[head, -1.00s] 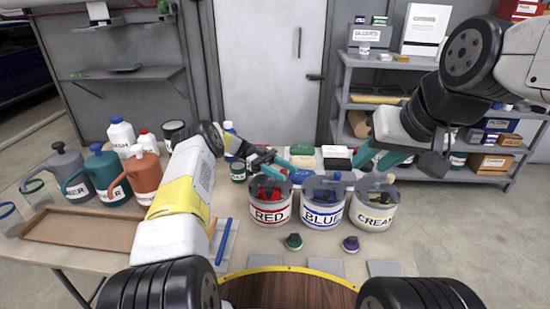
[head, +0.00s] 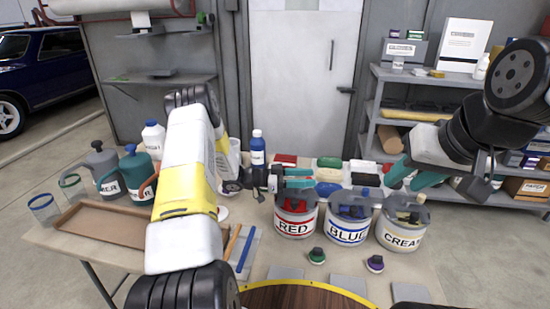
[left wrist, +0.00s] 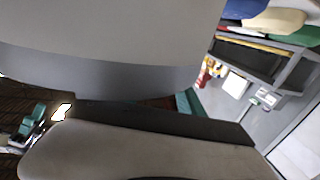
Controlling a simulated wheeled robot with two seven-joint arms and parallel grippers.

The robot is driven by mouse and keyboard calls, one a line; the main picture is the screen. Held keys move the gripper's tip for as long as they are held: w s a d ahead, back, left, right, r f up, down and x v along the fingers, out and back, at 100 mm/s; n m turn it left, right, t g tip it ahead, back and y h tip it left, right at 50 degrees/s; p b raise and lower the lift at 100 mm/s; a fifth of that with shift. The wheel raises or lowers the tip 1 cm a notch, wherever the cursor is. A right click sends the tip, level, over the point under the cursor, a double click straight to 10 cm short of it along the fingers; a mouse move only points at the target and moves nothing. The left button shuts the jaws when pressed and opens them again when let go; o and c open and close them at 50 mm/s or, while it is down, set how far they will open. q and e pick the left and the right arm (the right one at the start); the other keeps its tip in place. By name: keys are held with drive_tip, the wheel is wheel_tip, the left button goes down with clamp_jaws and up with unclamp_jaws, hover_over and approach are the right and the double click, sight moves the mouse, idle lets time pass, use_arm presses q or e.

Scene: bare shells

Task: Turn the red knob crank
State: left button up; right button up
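The can labelled RED (head: 295,226) stands on the table, with red parts (head: 297,205) in its open top. A separate red knob crank cannot be made out clearly. My left gripper (head: 300,178) is just above the back of this can, its teal fingers pointing right, close together one above the other. Whether they are apart or closed on something cannot be told, nor whether they touch the can. The left wrist view is mostly filled by large grey surfaces. My right gripper (head: 408,177) is open and empty above and behind the can labelled CREAM (head: 402,232).
The can labelled BLUE (head: 348,227) stands between the other two. A green knob (head: 317,256) and a purple knob (head: 375,264) lie in front. Coloured blocks (head: 328,175) are behind the cans. A brown tray (head: 98,224) and watering cans (head: 135,172) are at left.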

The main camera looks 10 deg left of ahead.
use_arm(q)
drive_tip(key=n+t+y, duration=0.1)
drive_tip(key=n+t, duration=0.1)
drive_tip(key=t, duration=0.1)
drive_tip(key=a+n+t+y, duration=0.1)
drive_tip(key=n+t, duration=0.1)
drive_tip(key=t, duration=0.1)
drive_tip(key=shift+w+a+y, duration=0.2)
drive_tip(key=shift+y, duration=0.1)
drive_tip(key=n+t+y, duration=0.1)
drive_tip(key=n+t, duration=0.1)
drive_tip(key=a+n+t+y, duration=0.1)
drive_tip(key=t+y, duration=0.1)
drive_tip(key=shift+n+y, duration=0.3)
drive_tip(key=shift+n, duration=0.1)
drive_tip(key=v, duration=0.8)
drive_tip(key=shift+a, duration=0.2)
drive_tip(key=w+a+n+g+y, duration=0.1)
drive_tip(key=w+a+g+y, duration=0.2)
drive_tip(key=w+y, duration=0.2)
drive_tip(key=w+a+n+g+y, duration=0.1)
drive_tip(key=w+a+g+y, duration=0.2)
drive_tip(key=w, duration=0.4)
drive_tip(key=shift+w+a+f+n+y, duration=0.25)
drive_tip(key=shift+a+y, duration=0.55)
drive_tip(key=shift+y, duration=0.4)
drive_tip(key=shift+w, duration=0.1)
